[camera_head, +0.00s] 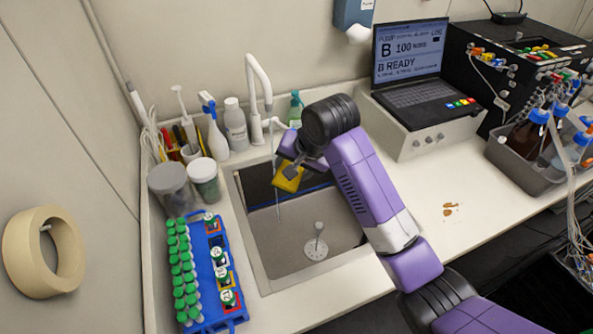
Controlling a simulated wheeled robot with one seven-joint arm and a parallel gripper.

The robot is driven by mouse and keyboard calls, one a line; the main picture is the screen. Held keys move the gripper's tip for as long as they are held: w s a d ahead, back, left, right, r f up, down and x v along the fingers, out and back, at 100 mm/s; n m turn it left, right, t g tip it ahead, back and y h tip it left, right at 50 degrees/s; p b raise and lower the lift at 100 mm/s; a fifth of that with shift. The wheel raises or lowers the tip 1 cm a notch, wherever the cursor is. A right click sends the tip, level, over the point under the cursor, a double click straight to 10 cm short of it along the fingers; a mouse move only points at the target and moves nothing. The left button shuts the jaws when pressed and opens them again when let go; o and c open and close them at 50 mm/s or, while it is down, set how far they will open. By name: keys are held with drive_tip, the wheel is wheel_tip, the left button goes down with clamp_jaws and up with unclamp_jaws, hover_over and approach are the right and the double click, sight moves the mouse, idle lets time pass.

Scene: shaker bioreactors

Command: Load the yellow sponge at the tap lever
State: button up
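The yellow sponge (288,177) is over the back of the sink, at the end of my arm. My gripper (292,168) is just above and against it, pointing down, and appears to have it between its fingers; the fingertips are small and partly hidden by the wrist. The white tap (259,85) stands behind the sink, with its gooseneck rising left of my arm. Its lever (276,122) reaches right from the tap body toward my wrist, which hides part of that area. The sponge is below and in front of the lever.
The sink (268,261) holds a white upright piece over the drain. Bottles and brushes line the back left. A laptop (411,62) stands right. The right counter has brown spots and free room.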

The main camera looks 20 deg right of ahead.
sight(285, 163)
drive_tip(key=w, duration=0.1)
drive_tip(key=w+b, duration=0.1)
drive_tip(key=w+f+b, duration=0.1)
drive_tip(key=shift+a, duration=0.4)
drive_tip(key=w+a+f+b, duration=0.1)
drive_tip(key=w+b, duration=0.3)
drive_tip(key=w, duration=0.4)
drive_tip(key=shift+w+a, duration=0.15)
drive_tip(key=shift+a, duration=0.2)
drive_tip(key=shift+f, duration=0.1)
drive_tip(key=shift+s+d+p, duration=0.3)
drive_tip(key=shift+s+p, duration=0.7)
drive_tip(key=shift+s, duration=0.3)
drive_tip(key=shift+s+d+p, duration=0.25)
drive_tip(key=shift+s+p, duration=0.75)
drive_tip(key=shift+s, duration=0.35)
drive_tip(key=shift+s+d+p, duration=0.3)
drive_tip(key=shift+s+p, duration=0.7)
drive_tip(key=shift+s, duration=0.3)
